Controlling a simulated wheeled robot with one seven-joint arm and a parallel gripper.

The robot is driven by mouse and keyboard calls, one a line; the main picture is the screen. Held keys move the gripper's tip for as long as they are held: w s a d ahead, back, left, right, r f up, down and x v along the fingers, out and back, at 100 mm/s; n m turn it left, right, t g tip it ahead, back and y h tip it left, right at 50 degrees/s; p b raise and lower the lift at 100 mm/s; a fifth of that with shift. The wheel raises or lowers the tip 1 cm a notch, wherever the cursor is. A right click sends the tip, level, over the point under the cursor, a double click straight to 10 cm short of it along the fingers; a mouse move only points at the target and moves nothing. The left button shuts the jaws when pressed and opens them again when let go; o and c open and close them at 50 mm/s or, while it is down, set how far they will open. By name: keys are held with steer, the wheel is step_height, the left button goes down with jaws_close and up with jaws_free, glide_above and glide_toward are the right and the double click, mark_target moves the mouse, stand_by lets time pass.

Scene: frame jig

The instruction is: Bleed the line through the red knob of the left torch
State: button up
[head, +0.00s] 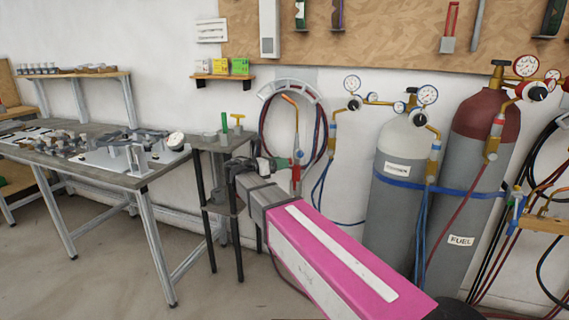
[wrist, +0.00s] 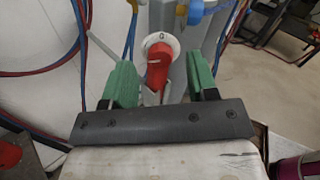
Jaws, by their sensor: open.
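The left torch (head: 297,135) hangs upright at the wall, copper tip up, with its red part (head: 296,178) beside my gripper. My gripper (head: 282,163) is at the torch's lower part. My gripper's green fingers (wrist: 160,82) are open, one on each side of the red knob. I cannot tell whether either finger touches it. My gripper hides part of the torch in the head view.
Red and blue hoses (head: 322,140) loop beside the torch. A grey cylinder (head: 396,200) and a red-topped fuel cylinder (head: 478,170) stand to the right. A small stand (head: 222,143) and a workbench (head: 140,178) are to the left. Another torch set (head: 543,210) hangs at the right edge.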

steer(key=shift+x, duration=1.05)
steer(key=c, duration=0.9)
steer(key=m, duration=2)
steer(key=shift+s+f+m, duration=0.1)
steer(key=shift+s+m, duration=0.1)
steer(key=shift+m, duration=0.1)
